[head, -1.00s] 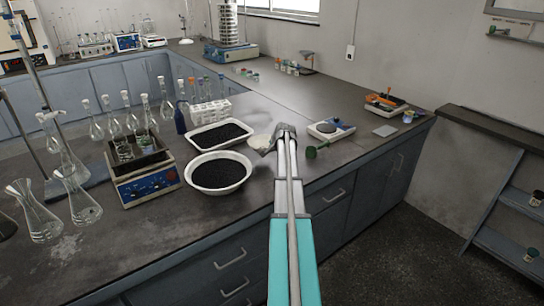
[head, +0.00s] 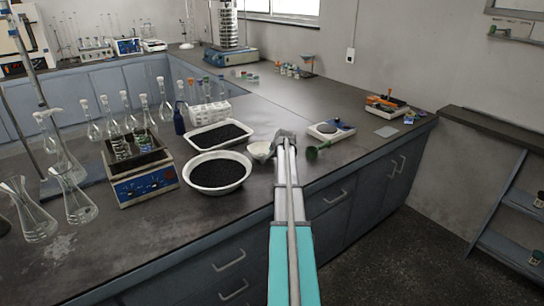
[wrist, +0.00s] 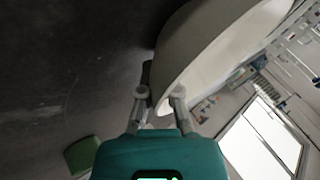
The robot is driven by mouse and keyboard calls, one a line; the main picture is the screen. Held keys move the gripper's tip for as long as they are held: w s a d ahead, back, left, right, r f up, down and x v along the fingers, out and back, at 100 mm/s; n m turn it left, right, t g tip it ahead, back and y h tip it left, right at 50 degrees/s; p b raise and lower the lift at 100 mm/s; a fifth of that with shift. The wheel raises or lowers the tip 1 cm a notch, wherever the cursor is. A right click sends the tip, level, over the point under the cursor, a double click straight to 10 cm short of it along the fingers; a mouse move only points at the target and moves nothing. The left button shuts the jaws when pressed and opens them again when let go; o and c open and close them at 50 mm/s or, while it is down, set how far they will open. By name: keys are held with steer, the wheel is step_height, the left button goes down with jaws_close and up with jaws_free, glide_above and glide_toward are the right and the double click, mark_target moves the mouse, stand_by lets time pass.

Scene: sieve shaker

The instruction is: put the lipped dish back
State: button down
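The lipped dish (head: 260,150) is a small cream-white dish right of the black-filled basins in the head view. My gripper (head: 284,138) is at its right side. In the wrist view the dish (wrist: 205,45) looms large, and its near wall comes down between the two fingertips of my gripper (wrist: 160,97). The fingers look shut on that wall. Whether the dish touches the bench is hard to tell. Its inside is mostly hidden in the head view.
A round white basin (head: 217,190) and a rectangular white tray (head: 200,146), both with black grains, stand close on the left. The bench behind is mostly clear.

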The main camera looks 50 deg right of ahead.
steer(key=c, duration=0.8)
jaws_free()
steer(key=shift+r, duration=0.15)
steer(key=shift+p+v, duration=0.95)
steer(key=p+v, duration=0.7)
steer(key=v, duration=0.3)
steer(key=shift+p, duration=0.3)
